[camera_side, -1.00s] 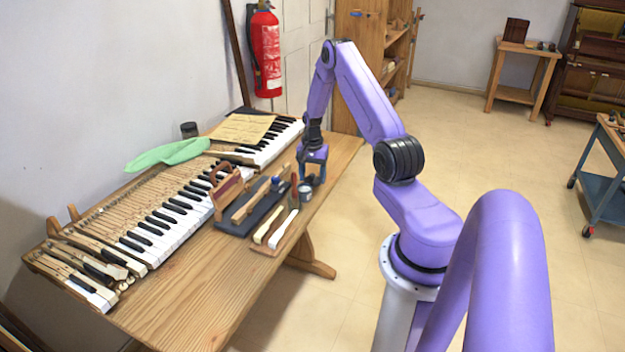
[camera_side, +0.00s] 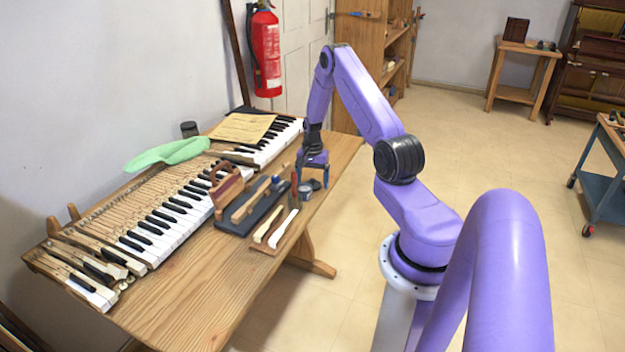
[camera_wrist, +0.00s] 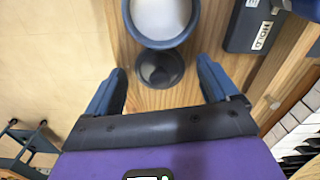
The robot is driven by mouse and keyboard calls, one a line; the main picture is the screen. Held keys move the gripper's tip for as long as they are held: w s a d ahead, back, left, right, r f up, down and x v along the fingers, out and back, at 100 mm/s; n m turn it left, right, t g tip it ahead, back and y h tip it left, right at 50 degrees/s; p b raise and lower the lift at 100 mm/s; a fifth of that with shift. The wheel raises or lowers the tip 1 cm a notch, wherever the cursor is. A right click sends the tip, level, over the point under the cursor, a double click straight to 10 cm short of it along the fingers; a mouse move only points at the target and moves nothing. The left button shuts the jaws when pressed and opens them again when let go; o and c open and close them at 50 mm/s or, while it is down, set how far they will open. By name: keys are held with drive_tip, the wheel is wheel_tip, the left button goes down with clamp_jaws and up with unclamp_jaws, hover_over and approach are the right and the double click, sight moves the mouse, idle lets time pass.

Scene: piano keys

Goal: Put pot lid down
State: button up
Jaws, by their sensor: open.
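A small dark round lid (camera_wrist: 160,68) lies on the wooden table, close beside a pot (camera_wrist: 163,22) with pale contents and a dark blue-grey rim. The pot is uncovered and partly cut off at the top of the wrist view. It also shows as a small grey pot (camera_side: 305,194) near the table's right edge in the side view. My gripper (camera_wrist: 161,70) is open, with one finger on each side of the lid and gaps to both. In the side view my gripper (camera_side: 313,180) points down near the pot, and the lid is too small to make out.
A dark tray with tools (camera_side: 256,212) and a board with pale key pieces (camera_side: 275,232) lie left of the pot. Piano keys (camera_side: 165,222) run along the table (camera_side: 200,290). A labelled dark block (camera_wrist: 252,25) is right of the pot. The front of the table is clear.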

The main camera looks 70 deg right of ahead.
sight(312, 179)
wheel_tip(312, 179, up, 12)
drive_tip(key=w+a+r+n, duration=0.2)
drive_tip(key=a+r+n, duration=0.1)
drive_tip(key=a, duration=0.5)
drive_tip(key=w+a+r+n, duration=0.3)
drive_tip(key=a+n, duration=0.1)
drive_tip(key=a, duration=0.5)
drive_tip(key=s+a+r+n, duration=0.2)
drive_tip(key=a+n, duration=0.1)
drive_tip(key=a, duration=0.4)
drive_tip(key=s+a+r+n, duration=0.2)
drive_tip(key=s+a+n, duration=0.15)
drive_tip(key=a, duration=0.35)
drive_tip(key=s+a+r+n, duration=0.3)
drive_tip(key=s+a+n, duration=0.4)
drive_tip(key=s+a, duration=0.3)
drive_tip(key=s+a+n, duration=0.1)
drive_tip(key=s+n, duration=0.7)
drive_tip(key=s, duration=0.4)
drive_tip(key=shift+s+a+r, duration=0.2)
drive_tip(key=shift+s+r, duration=0.15)
drive_tip(key=shift+r, duration=0.05)
